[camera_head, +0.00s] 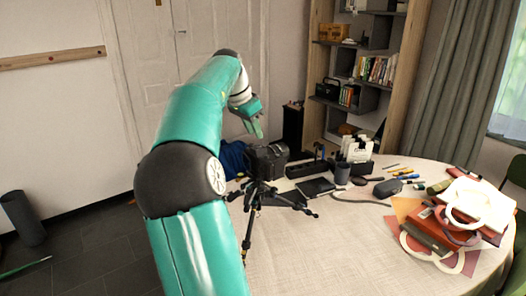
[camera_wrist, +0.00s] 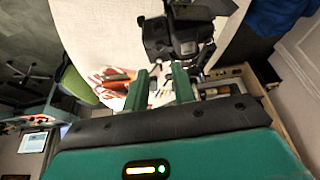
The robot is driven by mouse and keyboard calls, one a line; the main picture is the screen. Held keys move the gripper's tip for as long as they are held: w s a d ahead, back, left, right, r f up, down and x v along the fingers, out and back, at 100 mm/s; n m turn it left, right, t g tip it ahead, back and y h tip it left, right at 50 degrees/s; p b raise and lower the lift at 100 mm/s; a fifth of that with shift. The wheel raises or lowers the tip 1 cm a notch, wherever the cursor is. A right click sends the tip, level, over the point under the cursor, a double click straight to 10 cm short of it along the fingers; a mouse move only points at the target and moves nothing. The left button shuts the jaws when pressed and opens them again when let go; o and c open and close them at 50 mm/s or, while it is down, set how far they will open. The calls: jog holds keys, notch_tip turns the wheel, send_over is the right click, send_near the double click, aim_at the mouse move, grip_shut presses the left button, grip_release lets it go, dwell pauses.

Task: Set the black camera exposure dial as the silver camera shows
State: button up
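A black camera (camera_head: 266,160) stands on a small black tripod (camera_head: 262,190) at the table's left side. In the wrist view the black camera (camera_wrist: 180,35) is at the top centre, beyond my fingertips. Its dial is too small and dark to read. My gripper (camera_head: 256,130) is just above and left of the black camera in the head view, apart from it. In the wrist view my gripper (camera_wrist: 160,76) has its two green fingers apart with nothing between them. I cannot make out a silver camera in either view.
The round table (camera_head: 330,245) has a bare front area. Red and white books and papers (camera_head: 440,225) are at right. A bookshelf (camera_head: 355,80) is behind.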

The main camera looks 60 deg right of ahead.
aim_at(265, 156)
jog(key=x, duration=0.9)
jog(key=shift+d+f, duration=0.1)
jog(key=shift+f, duration=0.15)
grip_shut()
